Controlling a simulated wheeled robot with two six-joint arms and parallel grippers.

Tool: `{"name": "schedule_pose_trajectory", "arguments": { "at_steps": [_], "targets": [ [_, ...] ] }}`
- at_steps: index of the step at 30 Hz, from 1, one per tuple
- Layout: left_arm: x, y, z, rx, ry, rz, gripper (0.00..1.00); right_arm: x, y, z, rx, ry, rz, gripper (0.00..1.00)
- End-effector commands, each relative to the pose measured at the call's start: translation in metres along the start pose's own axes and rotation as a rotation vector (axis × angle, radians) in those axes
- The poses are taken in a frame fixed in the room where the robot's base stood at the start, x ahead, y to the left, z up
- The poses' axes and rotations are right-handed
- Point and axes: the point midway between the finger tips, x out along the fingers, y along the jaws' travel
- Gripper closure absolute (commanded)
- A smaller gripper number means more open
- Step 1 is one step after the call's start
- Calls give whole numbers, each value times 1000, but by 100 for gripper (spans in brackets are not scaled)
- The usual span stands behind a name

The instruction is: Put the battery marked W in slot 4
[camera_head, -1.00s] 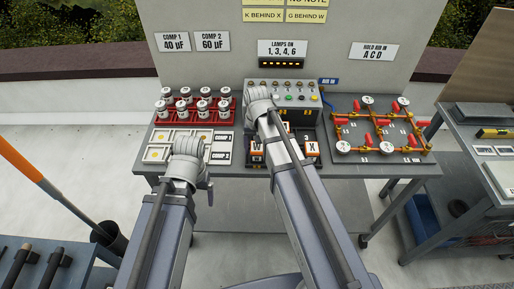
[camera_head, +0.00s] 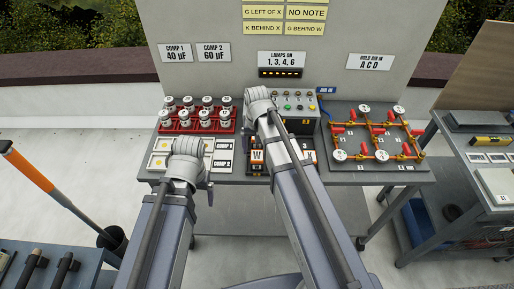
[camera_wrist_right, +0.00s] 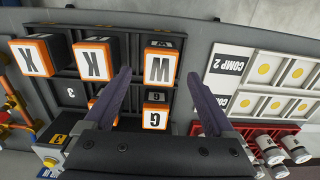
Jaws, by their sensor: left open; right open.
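The W battery (camera_head: 257,157) is a white-faced block with orange edging in the dark rack at the table's front. In the right wrist view the W battery (camera_wrist_right: 160,66) appears upside down, between the fingertip lines of my open, empty right gripper (camera_wrist_right: 160,78). The K battery (camera_wrist_right: 94,60) and X battery (camera_wrist_right: 34,58) stand beside it. The G battery (camera_wrist_right: 155,117) is in the other row. Another orange-edged battery is partly hidden by a finger. A bare slot marked 3 (camera_wrist_right: 70,92) shows; I cannot make out slot 4. My left gripper (camera_head: 187,150) is over the comp trays, its fingers hidden.
A red rack (camera_head: 195,126) of white capacitors stands behind the comp trays (camera_head: 160,161). A control box (camera_head: 298,104) is behind the battery rack. A piped valve board (camera_head: 374,135) is to the right. Yellow notes (camera_head: 306,13) hang on the back panel.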

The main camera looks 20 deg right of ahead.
Motion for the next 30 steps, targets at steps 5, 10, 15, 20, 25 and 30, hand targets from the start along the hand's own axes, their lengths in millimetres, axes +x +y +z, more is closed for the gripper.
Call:
{"name": "schedule_pose_trajectory", "arguments": {
  "at_steps": [5,10,15,20,25,30],
  "targets": [
    [-36,-4,2,1,0,0,11,-37,0,0,0,0,0,11],
    [-60,-6,4,2,0,0,11,-61,0,0,0,0,0,11],
    [-73,-7,4,2,0,0,11,-74,0,0,0,0,0,11],
    [-74,-7,4,2,0,0,11,-75,0,0,0,0,0,11],
    [-73,-7,4,2,0,0,11,-74,0,0,0,0,0,11],
    [-73,-7,4,2,0,0,11,-74,0,0,0,0,0,11]
  ]
}}
